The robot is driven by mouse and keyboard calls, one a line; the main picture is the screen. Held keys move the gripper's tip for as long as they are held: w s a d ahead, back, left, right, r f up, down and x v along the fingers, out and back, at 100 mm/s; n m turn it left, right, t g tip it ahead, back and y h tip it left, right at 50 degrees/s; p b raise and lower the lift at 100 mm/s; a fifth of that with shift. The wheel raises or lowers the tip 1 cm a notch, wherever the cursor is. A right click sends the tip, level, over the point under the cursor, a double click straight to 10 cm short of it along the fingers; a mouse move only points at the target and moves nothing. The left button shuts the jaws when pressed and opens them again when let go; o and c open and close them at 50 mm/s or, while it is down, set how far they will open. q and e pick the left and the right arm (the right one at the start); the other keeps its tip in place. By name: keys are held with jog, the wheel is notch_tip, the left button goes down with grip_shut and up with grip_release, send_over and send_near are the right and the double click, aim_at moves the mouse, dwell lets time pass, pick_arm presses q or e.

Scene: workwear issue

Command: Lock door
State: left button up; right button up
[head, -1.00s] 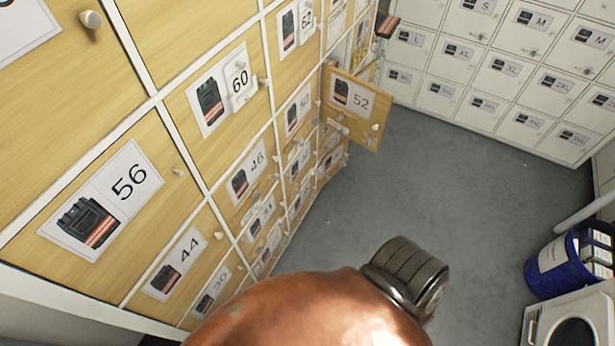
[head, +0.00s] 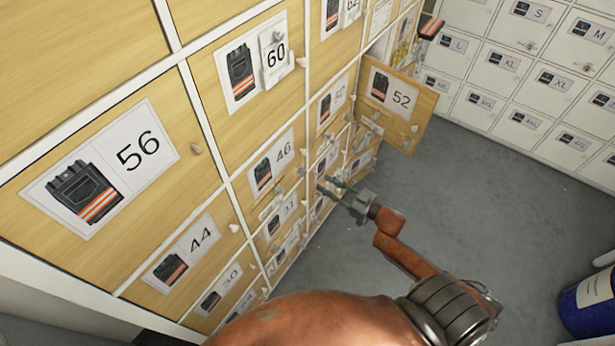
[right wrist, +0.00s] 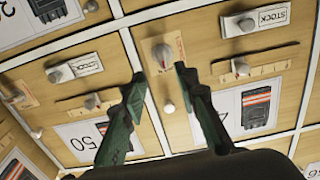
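The wooden locker doors fill the left of the head view, with door 56 (head: 140,185) nearest. Door 52 (head: 415,100) stands swung open. My right gripper (head: 330,187) is in front of the lower doors near the 46 column; its green fingers (right wrist: 160,92) are spread apart and empty in the right wrist view. Beyond the fingertips is a beige latch plate (right wrist: 153,50) with a round knob and a red mark. A small door knob (right wrist: 170,108) shows between the fingers. I cannot tell whether the fingers touch the door. My left gripper is out of view.
White lockers (head: 505,60) line the back wall. A dark item with an orange band (head: 431,27) sticks out near the open door. A blue bin (head: 590,300) stands at the right. The grey floor (head: 480,210) between is clear.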

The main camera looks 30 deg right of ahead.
aim_at(299, 172)
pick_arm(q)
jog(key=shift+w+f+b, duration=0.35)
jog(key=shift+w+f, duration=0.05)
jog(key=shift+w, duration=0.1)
pick_arm(e)
jog(key=x, duration=0.8)
jog(key=shift+a+r, duration=0.15)
jog(key=shift+r, duration=0.3)
jog(key=shift+s, duration=0.1)
jog(key=shift+c, duration=0.6)
grip_shut()
